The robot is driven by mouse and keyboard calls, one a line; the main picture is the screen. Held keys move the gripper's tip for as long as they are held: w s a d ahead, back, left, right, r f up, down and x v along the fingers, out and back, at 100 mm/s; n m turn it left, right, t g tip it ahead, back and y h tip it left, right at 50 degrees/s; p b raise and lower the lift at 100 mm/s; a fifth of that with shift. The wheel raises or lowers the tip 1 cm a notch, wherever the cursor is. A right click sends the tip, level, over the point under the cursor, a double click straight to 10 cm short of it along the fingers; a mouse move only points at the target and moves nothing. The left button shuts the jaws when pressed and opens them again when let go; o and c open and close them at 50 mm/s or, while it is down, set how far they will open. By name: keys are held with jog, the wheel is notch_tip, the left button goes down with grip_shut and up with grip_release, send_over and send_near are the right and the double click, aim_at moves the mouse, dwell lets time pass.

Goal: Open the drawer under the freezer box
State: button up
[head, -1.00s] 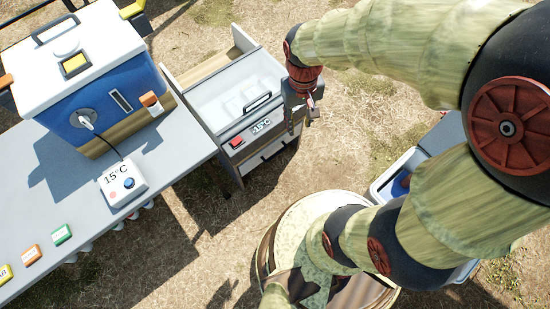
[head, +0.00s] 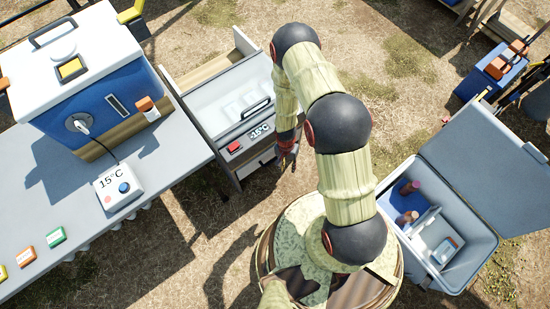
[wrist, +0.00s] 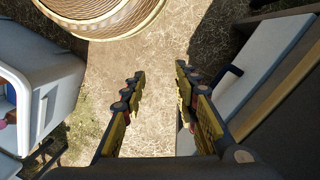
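The freezer box (head: 235,100) stands right of the table in the head view, with a clear lid, a red button and a -15°C display. My gripper (head: 289,154) is just off the drawer's right end. In the wrist view my gripper (wrist: 159,76) is open, with only ground between its fingers. The drawer's pale front (wrist: 268,75) runs along the right, and a dark handle (wrist: 222,86) lies just beyond the right finger, outside the grasp.
A table (head: 165,185) with a blue-and-white cooler (head: 95,85) and a 15°C control box (head: 118,186) is at left. An open cool box (head: 470,262) stands at right. A round woven base (wrist: 105,20) shows in the wrist view. Bare ground lies between.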

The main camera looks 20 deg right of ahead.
jog(key=w+a+f+m+t, duration=0.1)
jog(key=w+f+m+t, duration=0.15)
jog(key=w+f, duration=0.2)
jog(key=m+t, duration=0.1)
jog(key=m, duration=0.3)
send_near(275, 159)
jog(key=shift+t+y, duration=0.25)
jog(key=shift+y, duration=0.15)
jog(key=f+b, duration=0.1)
jog(key=f, duration=0.1)
jog(key=f+b, duration=0.1)
jog(key=f, duration=0.2)
jog(key=w+f+b, duration=0.1)
jog(key=f, duration=0.2)
jog(key=shift+w+f, duration=0.1)
jog(key=c, duration=0.4)
jog(key=c, duration=0.3)
grip_shut()
